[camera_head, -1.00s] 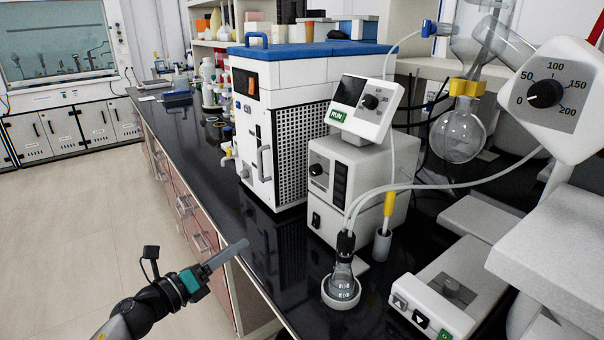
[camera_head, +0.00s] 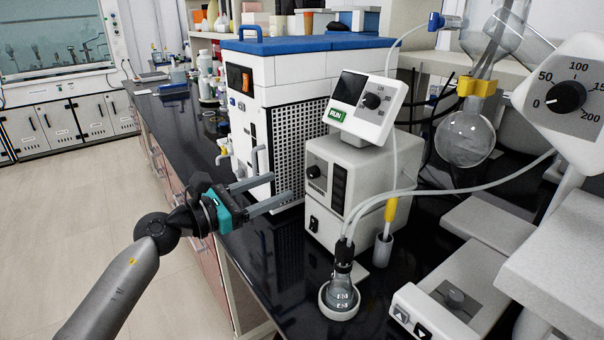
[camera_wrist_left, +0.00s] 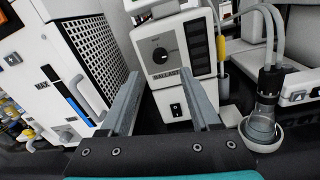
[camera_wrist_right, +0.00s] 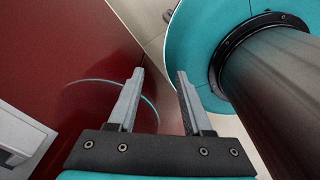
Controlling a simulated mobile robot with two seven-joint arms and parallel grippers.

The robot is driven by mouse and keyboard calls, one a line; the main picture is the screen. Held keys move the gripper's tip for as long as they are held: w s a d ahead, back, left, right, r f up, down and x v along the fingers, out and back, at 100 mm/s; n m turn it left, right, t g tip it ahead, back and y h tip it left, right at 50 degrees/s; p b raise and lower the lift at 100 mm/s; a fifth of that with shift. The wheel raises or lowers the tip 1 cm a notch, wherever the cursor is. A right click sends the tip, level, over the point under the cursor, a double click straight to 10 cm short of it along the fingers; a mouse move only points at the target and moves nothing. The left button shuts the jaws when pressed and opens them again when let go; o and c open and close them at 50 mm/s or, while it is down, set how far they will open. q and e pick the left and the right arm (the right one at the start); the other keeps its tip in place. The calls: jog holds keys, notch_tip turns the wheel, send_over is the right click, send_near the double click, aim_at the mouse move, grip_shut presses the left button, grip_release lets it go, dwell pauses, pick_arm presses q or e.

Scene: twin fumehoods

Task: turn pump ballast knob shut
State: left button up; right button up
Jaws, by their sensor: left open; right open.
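The pump (camera_head: 350,185) is a grey-white box on the black bench with a tilted display unit on top. Its ballast knob (camera_head: 314,172) is a dark round knob on the front face. In the left wrist view the knob (camera_wrist_left: 160,56) is above a "BALLAST" label, straight ahead between the fingers and beyond their tips. My left gripper (camera_head: 286,191) is open and empty, left of the pump and apart from it. It also shows in the left wrist view (camera_wrist_left: 163,88). My right gripper (camera_wrist_right: 159,78) is open and empty, seen only in its wrist view beside a dark red surface.
A white chiller with a blue lid (camera_head: 305,45) stands left of the pump. A glass flask (camera_head: 341,292) with tubes stands in front of the pump. A hotplate (camera_head: 455,295) is at the right. The bench front is mostly clear.

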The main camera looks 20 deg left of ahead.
aim_at(309, 173)
pick_arm(q)
jog(key=x, duration=0.7)
jog(key=shift+w+d, duration=0.2)
jog(key=shift+w, duration=0.15)
grip_shut()
dwell(0.3)
